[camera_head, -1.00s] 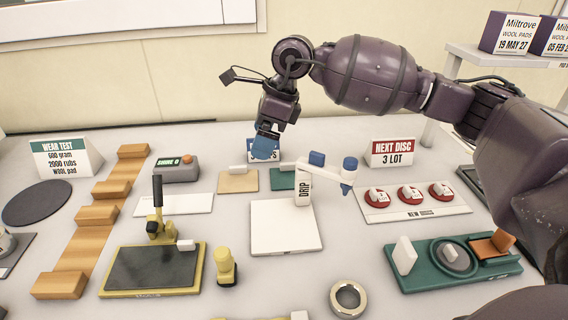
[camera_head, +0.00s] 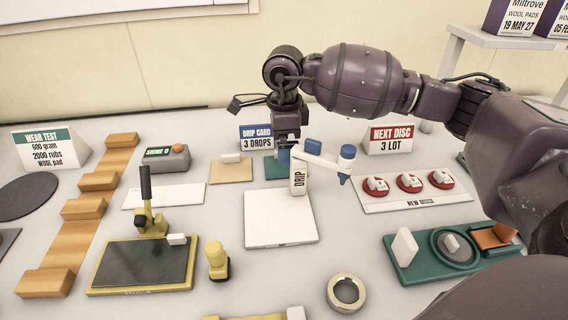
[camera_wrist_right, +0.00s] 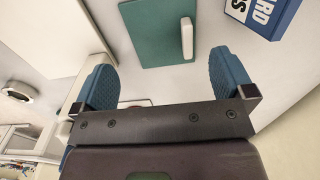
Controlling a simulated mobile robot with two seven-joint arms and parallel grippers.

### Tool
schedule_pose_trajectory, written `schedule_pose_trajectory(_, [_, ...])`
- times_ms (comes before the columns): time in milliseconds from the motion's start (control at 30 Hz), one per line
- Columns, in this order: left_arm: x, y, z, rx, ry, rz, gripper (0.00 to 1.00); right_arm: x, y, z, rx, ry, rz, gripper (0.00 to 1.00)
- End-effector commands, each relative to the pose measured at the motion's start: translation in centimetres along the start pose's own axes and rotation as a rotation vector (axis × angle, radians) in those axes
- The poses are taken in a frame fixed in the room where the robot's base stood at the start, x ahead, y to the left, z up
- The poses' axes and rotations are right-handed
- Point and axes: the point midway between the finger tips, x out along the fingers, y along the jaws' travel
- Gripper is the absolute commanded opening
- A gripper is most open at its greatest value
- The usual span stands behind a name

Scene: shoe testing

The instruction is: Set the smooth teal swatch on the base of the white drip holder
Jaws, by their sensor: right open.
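The teal swatch (camera_head: 271,169) lies flat on the table behind the white drip holder, partly hidden by it and my right gripper. In the right wrist view the teal swatch (camera_wrist_right: 150,38) shows with a white upright tab (camera_wrist_right: 187,38) near one edge. The white drip holder has a flat, empty base (camera_head: 280,219), a post marked DRIP (camera_head: 299,172) and an arm with blue parts. My right gripper (camera_head: 285,158) is above the swatch, just behind the post. In the wrist view my right gripper (camera_wrist_right: 163,80) is open and empty. My left gripper is not in view.
A tan swatch (camera_head: 231,172) lies left of the teal one. A DRIP CARD sign (camera_head: 256,138) stands behind. The white disc tray (camera_head: 405,195) is to the right, and the black-topped yellow stand (camera_head: 145,265) is at front left.

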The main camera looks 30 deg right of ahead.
Motion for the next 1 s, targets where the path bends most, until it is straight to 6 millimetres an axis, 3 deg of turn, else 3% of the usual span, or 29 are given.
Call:
schedule_pose_trajectory(400, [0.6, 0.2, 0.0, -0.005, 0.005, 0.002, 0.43, 4.7, -0.3, 0.2, 0.000, 0.001, 0.003, 1.00])
schedule_pose_trajectory(667, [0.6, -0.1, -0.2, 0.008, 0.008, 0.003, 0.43, 5.0, -0.4, 0.3, 0.000, -0.001, -0.002, 1.00])
schedule_pose_trajectory(933, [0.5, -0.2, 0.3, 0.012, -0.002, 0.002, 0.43, 5.0, -0.4, 0.3, 0.001, -0.001, -0.002, 0.62])
schedule_pose_trajectory(1000, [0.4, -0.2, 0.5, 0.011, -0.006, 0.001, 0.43, 5.0, -0.4, 0.3, 0.001, -0.001, -0.002, 0.62])
